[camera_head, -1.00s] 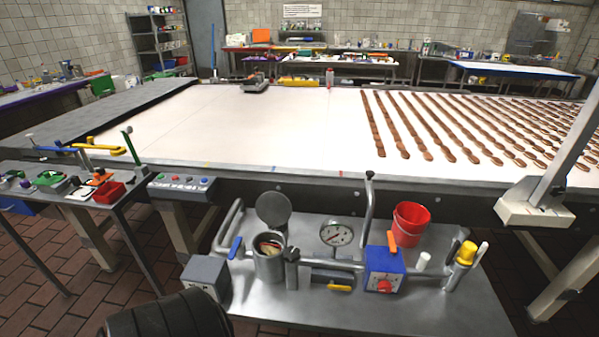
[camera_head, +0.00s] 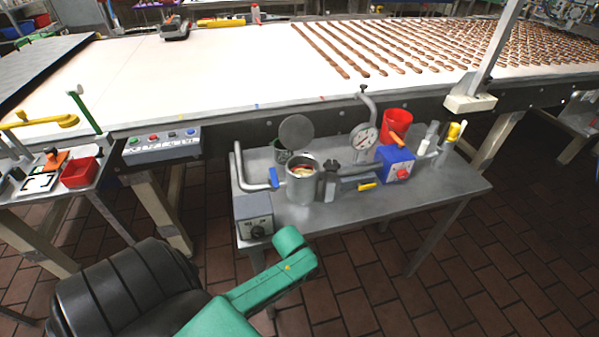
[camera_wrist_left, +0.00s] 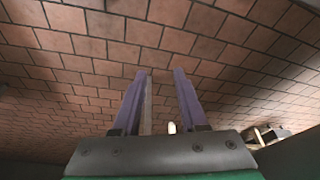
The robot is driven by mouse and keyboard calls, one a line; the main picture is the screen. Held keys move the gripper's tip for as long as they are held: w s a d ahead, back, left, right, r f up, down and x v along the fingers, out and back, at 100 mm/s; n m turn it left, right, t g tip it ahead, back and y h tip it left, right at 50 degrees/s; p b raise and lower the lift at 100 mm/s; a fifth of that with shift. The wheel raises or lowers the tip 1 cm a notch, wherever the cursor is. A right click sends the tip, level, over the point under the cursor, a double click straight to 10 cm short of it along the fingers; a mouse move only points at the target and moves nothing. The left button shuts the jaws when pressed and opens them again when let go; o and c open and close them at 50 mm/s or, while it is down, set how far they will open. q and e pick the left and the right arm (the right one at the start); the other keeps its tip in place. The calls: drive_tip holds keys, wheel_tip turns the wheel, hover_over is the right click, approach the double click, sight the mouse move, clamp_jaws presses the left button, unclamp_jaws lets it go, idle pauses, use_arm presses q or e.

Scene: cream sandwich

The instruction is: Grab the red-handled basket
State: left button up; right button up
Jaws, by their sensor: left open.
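I cannot make out a red-handled basket in either view. In the head view, a red bucket (camera_head: 397,122) stands at the back right of the metal table (camera_head: 440,196), partly behind a blue box. A small red tray (camera_head: 80,172) sits on the side table at the left. My left gripper (camera_wrist_left: 161,72) shows in the left wrist view with its two purple fingers apart and nothing between them, above the brick-tiled floor. In the head view a green and black arm of mine reaches in from the bottom left; its gripper is not visible there. My right gripper is not in view.
The metal table holds a steel pot (camera_head: 302,183), pipes, a gauge (camera_head: 363,139), a blue box (camera_head: 396,163) and a grey box (camera_head: 254,215). Behind it runs a wide white conveyor (camera_head: 200,75) with rows of brown pieces. Open tiled floor (camera_head: 500,270) lies at the right.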

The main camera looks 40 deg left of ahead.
use_arm(q)
drive_tip(key=w+r+m, duration=0.1)
drive_tip(key=w+r, duration=0.2)
drive_tip(key=r, duration=0.3)
drive_tip(key=w+r+m+b, duration=0.1)
drive_tip(key=w+r+m, duration=0.1)
drive_tip(key=r, duration=0.4)
drive_tip(key=w+r+m, duration=0.1)
drive_tip(key=w+r, duration=0.2)
drive_tip(key=r, duration=0.4)
drive_tip(key=shift+w+a, duration=0.25)
drive_tip(key=shift+w, duration=0.15)
drive_tip(key=w+a+r, duration=0.2)
drive_tip(key=a+r, duration=0.3)
drive_tip(key=r, duration=0.2)
approach(302, 167)
drive_tip(key=shift+n+y, duration=0.3)
drive_tip(key=x, duration=0.6)
drive_tip(key=p+x, duration=0.1)
drive_tip(key=x, duration=0.2)
drive_tip(key=shift+w+d+r, duration=0.1)
drive_tip(key=shift+d, duration=0.15)
drive_tip(key=shift+r, duration=0.1)
clamp_jaws()
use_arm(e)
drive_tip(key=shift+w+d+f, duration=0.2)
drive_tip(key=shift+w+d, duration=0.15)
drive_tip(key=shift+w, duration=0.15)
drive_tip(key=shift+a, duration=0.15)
